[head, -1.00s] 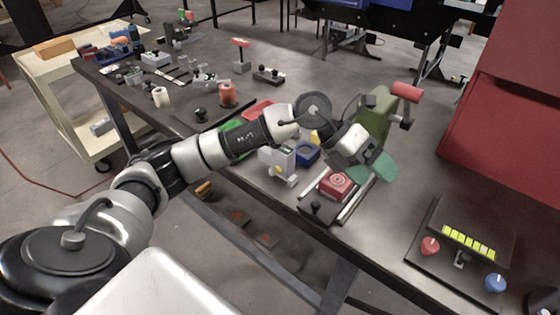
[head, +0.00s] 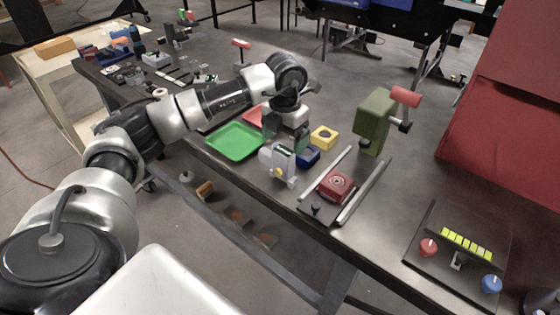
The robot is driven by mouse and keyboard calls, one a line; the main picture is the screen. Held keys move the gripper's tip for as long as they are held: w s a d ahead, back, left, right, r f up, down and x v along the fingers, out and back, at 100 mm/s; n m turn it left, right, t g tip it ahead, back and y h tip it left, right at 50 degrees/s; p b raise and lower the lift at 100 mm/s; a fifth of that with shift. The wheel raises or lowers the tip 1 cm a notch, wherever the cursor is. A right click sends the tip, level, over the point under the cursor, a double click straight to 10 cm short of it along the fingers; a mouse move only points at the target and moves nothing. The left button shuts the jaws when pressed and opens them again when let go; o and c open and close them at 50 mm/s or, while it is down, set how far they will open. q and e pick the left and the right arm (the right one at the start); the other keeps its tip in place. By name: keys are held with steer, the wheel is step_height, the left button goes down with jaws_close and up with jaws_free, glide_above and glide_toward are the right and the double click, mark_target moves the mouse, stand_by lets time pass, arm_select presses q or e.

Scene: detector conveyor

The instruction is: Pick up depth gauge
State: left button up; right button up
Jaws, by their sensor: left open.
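No object can be told for certain as the depth gauge. A small grey-white upright device (head: 277,162) with a yellow knob stands near the table's front edge in the head view and may be it. My left gripper (head: 286,134) is open above the table, just behind and above this device, pointing down. Its hand partly hides the red tray behind it. No object shows between its fingers, though its fingertips are partly unclear. My right gripper is not in view.
Close by are a green tray (head: 235,141), a blue box (head: 308,156), a yellow block (head: 324,138) and a red block (head: 337,185) between metal rails. A green stand (head: 374,122) with a red cylinder rises behind. A panel with knobs (head: 460,245) lies right.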

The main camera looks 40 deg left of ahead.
mark_target(284, 150)
arm_select(q)
steer(key=shift+s+f+p, duration=0.2)
steer(key=shift+f+p, duration=0.5)
steer(key=shift+f, duration=1.55)
steer(key=c, duration=1.3)
